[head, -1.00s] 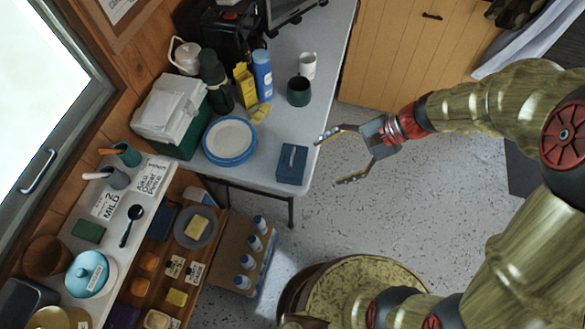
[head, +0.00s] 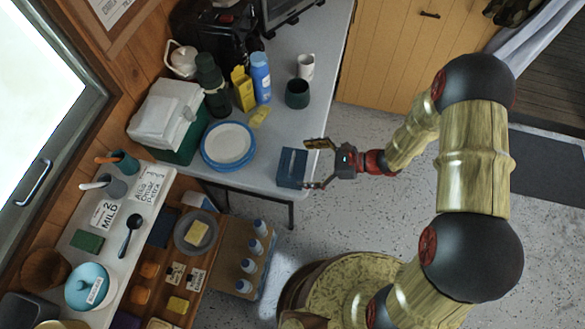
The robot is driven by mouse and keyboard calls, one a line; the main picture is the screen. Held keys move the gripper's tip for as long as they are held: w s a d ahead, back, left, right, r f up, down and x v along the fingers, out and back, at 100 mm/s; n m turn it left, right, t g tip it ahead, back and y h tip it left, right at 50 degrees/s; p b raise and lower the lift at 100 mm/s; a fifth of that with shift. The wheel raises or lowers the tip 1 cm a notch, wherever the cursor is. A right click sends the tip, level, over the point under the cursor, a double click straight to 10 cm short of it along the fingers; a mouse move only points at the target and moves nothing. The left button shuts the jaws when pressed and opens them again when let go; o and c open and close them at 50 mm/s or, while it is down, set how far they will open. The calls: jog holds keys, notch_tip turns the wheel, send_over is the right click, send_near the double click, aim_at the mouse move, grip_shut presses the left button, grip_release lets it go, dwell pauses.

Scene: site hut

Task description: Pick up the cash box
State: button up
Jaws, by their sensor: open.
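The cash box is a small dark blue box (head: 291,167) with a handle on top. It sits at the front right corner of the grey table (head: 255,140) in the head view. My gripper (head: 313,164) is open, with its two fingers pointing left toward the box. One fingertip is near the box's upper right corner and the other near its lower right corner. I cannot tell whether the fingers touch the box or are at its height.
Blue-rimmed plates (head: 228,146), a dark green mug (head: 297,93), a white mug (head: 305,66), a blue bottle (head: 261,78) and a cool box (head: 168,121) stand on the table. Bottles in a carton (head: 246,265) are below. Open floor lies to the right of the table.

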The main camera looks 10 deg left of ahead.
aim_at(296, 165)
jog(key=b+x, duration=0.1)
jog(key=x, duration=0.3)
jog(key=shift+s+f, duration=0.1)
jog(key=shift+f, duration=0.05)
jog(key=shift+c, duration=0.8)
jog(key=c, duration=1.1)
jog(key=shift+c, duration=0.3)
